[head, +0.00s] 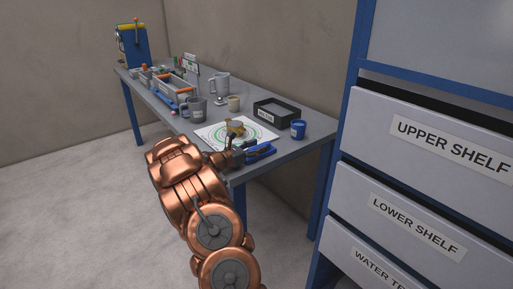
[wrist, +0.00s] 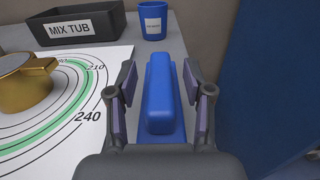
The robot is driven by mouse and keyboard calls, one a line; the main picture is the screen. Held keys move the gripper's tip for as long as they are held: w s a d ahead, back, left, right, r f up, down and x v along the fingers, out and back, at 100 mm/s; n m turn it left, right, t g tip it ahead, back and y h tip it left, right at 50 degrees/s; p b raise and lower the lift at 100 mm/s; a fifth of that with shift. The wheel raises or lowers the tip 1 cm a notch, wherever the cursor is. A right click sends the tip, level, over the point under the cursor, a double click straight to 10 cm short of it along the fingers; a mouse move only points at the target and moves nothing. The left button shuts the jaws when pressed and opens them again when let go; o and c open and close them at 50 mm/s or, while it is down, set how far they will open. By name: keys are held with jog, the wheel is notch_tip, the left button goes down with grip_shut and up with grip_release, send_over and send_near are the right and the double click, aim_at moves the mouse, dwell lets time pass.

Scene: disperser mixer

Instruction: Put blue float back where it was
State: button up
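The blue float (wrist: 160,92) lies near the table's right front edge, beside the printed mat. Its raised blue handle points away from me in the wrist view. It also shows in the head view (head: 262,153), partly hidden by my gripper. My gripper (wrist: 160,88) has one finger on each side of the handle, with a narrow gap visible on both sides. It is open and low over the float. In the head view my gripper (head: 238,154) is small and partly hidden by my arm.
The printed ring mat (head: 213,138) with a brass pot (wrist: 25,85) lies left of the float. A black MIX TUB (wrist: 82,25) and a blue cup (wrist: 154,22) stand behind. Grey mugs, a crate and tools fill the far table. Labelled drawers (head: 410,220) stand right.

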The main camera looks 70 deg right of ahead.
jog(key=shift+r, duration=0.1)
jog(key=shift+w+a, duration=0.1)
jog(key=shift+a, duration=0.05)
jog(key=b+v, duration=0.1)
jog(key=v, duration=1)
jog(key=shift+w+a, duration=0.15)
jog(key=shift+a, duration=0.15)
jog(key=a+r+m, duration=0.1)
jog(key=s+a+r+m+y, duration=0.1)
jog(key=a, duration=0.1)
jog(key=s+a+r, duration=0.1)
jog(key=shift+s+a+r+m+y, duration=0.15)
jog(key=shift+a+m+y, duration=0.15)
jog(key=shift+a+m, duration=0.1)
jog(key=s+a+f+m+t+y, duration=0.1)
jog(key=s+a+m+t+y, duration=0.1)
jog(key=a, duration=1.5)
jog(key=s+a+m+t+y, duration=0.2)
jog(key=s+a+m+y, duration=0.2)
jog(key=a, duration=1.2)
jog(key=s+a+f+m+t+y, duration=0.1)
jog(key=s+a+m+t+y, duration=0.2)
jog(key=s+a+y, duration=0.5)
jog(key=s+a, duration=0.1)
jog(key=a, duration=0.8)
jog(key=shift+a+f, duration=0.3)
